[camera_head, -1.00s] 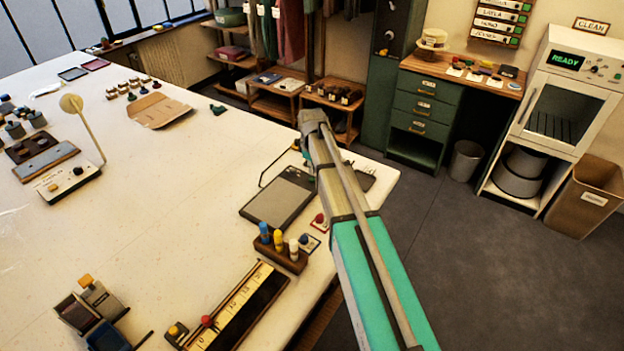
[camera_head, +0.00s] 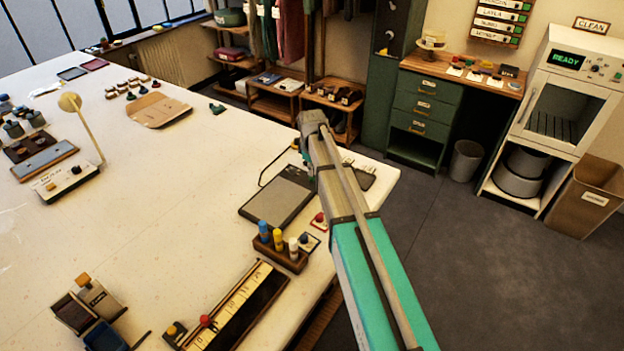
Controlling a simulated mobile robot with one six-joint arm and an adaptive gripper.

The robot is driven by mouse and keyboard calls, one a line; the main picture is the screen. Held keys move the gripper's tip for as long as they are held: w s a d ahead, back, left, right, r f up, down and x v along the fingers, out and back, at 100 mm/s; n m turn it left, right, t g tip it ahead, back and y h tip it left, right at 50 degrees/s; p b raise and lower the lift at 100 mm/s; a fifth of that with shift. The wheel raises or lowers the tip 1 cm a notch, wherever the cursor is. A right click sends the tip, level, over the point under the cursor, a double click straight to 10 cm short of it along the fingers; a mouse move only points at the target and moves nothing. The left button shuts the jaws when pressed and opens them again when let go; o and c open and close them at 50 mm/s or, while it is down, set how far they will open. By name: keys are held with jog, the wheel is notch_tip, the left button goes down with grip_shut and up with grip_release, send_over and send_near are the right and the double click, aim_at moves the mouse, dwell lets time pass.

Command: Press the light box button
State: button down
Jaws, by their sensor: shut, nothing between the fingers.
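I cannot tell for sure whether this is the light box's button. My gripper (camera_head: 309,168) points down by the panel's upper right corner, mostly hidden behind my own arm. The little that shows is shut and empty. Whether it touches anything is hidden.
A wooden holder with blue, yellow and white pegs (camera_head: 279,252) stands below the panel. A long ruled tray (camera_head: 237,306) lies at the front. A desk lamp (camera_head: 72,103) stands on a white box at left. The table's middle (camera_head: 170,210) is clear.

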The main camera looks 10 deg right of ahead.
jog(key=shift+f+b, duration=0.8)
jog(key=shift+f, duration=0.05)
jog(key=shift+r, duration=0.15)
dwell(0.3)
jog(key=shift+r+p, duration=3.8)
jog(key=shift+p, duration=0.2)
jog(key=shift+s, duration=0.1)
jog(key=s+f+m+b, duration=0.2)
jog(key=s+m, duration=0.7)
jog(key=s, duration=1.6)
